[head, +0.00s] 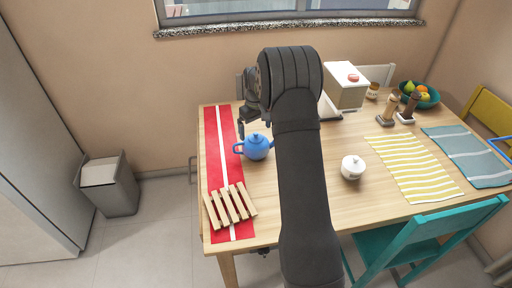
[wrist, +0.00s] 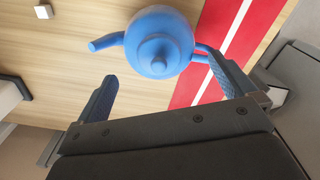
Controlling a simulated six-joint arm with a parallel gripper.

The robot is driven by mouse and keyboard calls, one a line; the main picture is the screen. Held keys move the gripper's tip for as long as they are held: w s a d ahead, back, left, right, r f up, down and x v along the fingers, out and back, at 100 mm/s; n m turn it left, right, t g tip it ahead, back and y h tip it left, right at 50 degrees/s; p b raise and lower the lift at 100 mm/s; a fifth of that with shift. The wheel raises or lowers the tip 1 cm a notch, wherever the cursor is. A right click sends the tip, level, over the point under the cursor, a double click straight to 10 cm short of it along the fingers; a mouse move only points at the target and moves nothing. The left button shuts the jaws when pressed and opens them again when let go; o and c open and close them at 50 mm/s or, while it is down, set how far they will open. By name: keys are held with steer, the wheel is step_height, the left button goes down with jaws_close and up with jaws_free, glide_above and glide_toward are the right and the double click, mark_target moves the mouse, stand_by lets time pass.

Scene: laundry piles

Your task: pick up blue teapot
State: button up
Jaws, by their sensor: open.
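A blue teapot (head: 257,147) with a round lid knob stands upright on the wooden table, at the right edge of a red runner with a white stripe. In the wrist view the teapot (wrist: 158,42) is just beyond my open fingers, its spout to the left and its handle to the right. My gripper (head: 248,122) is above and slightly behind the teapot in the head view, partly hidden by my arm. In the wrist view my gripper (wrist: 165,88) is open and empty, with a finger on each side and the teapot apart from both.
A wooden slatted rack (head: 230,206) lies on the red runner (head: 222,160) in front. A white lidded pot (head: 352,167) stands right of my arm. A white box (head: 345,86), fruit bowl (head: 420,95) and two mills are farther back. Teal chair (head: 415,240) stands at the front right.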

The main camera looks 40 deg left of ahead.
mark_target(256, 133)
steer(key=shift+f, duration=2.75)
steer(key=shift+w+r, duration=0.1)
steer(key=c, duration=0.9)
